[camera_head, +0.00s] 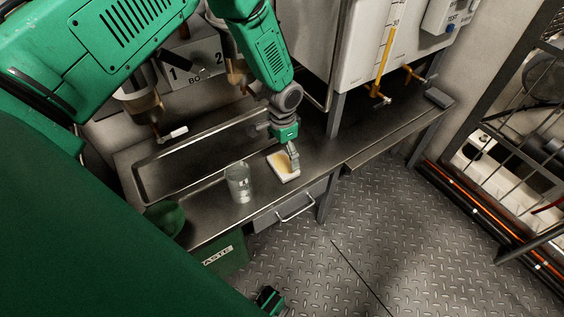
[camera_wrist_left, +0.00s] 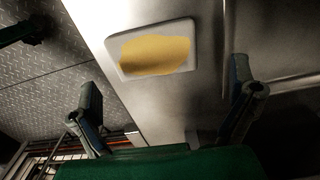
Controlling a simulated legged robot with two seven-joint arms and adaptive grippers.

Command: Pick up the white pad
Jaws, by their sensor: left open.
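The white pad (camera_head: 275,159) lies flat on the steel counter near its front edge, with a yellow patch on its top. In the left wrist view the white pad (camera_wrist_left: 115,44) shows whole, with a yellow smear across its middle. My left gripper (camera_head: 293,163) points down at the pad's right side and hides part of it. In the wrist view the two fingers of my left gripper (camera_wrist_left: 168,105) are spread wide, with nothing between them; the pad lies beyond them. A green and black part of mine shows at the bottom edge of the head view; its jaws cannot be made out.
A clear beaker (camera_head: 239,182) stands on the counter (camera_head: 210,212) just left of the pad. A green bowl-like thing (camera_head: 165,218) is at the left end. A green waste bin (camera_head: 226,256) and a drawer handle (camera_head: 296,208) are below. A white panel (camera_head: 375,45) stands behind.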

